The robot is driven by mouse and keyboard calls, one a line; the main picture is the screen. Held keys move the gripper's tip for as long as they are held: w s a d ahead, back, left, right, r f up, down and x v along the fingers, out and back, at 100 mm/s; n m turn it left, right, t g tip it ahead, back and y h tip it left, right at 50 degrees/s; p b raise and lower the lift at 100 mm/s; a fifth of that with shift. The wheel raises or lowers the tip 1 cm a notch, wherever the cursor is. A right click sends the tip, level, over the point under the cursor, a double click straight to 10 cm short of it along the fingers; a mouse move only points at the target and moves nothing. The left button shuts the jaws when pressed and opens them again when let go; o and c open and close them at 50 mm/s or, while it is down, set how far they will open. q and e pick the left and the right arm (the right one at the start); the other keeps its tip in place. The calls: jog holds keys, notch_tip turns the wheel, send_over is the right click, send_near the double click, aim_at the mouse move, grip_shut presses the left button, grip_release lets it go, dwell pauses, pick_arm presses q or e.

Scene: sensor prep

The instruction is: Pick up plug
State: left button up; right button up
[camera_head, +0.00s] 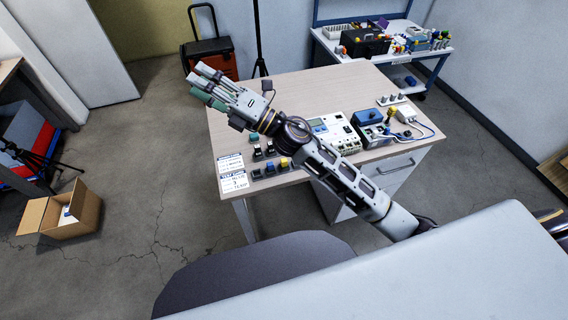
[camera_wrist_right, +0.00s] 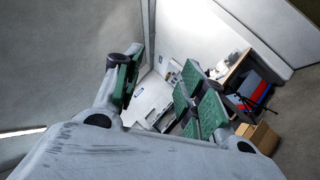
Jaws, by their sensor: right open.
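My right gripper (camera_head: 207,84) is open and empty. It is raised over the far left part of the table, and its fingers point to the upper left. In the right wrist view its green-padded fingers (camera_wrist_right: 162,88) stand apart with nothing between them. I cannot tell for sure which object is the plug. Small dark blocks with coloured tops (camera_head: 270,166) stand at the table's front left. A white block with a blue cable (camera_head: 405,114) lies at the table's right end. Both are well away from the gripper's fingers. My left gripper is not in view.
The wooden table (camera_head: 320,88) is bare at its back. A white device with a display (camera_head: 333,128) and a blue-topped box (camera_head: 369,118) stand along its front. Printed cards (camera_head: 232,173) lie at the left corner. A cardboard box (camera_head: 72,212) is on the floor.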

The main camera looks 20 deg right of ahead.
jog(key=s+a+f+n+g+y, duration=0.1)
jog(key=s+a+f+n+g, duration=0.35)
jog(key=n+g, duration=0.65)
notch_tip(320, 180, down, 7)
jog(key=s+n+g+h, duration=0.35)
jog(key=n+h, duration=0.25)
jog(key=n, duration=0.2)
jog(key=w+d+f+n+h, duration=0.2)
jog(key=w+d+f+h, duration=0.2)
jog(key=d+f+h, duration=0.4)
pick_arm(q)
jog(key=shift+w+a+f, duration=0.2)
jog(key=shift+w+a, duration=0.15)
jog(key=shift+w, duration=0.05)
pick_arm(e)
jog(key=w+d+h, duration=0.3)
jog(key=d+h, duration=0.2)
jog(key=d, duration=0.9)
jog(key=shift+w+r+n+t+h, duration=0.15)
jog(key=shift+w+n+t+h, duration=0.2)
jog(key=shift+t, duration=0.1)
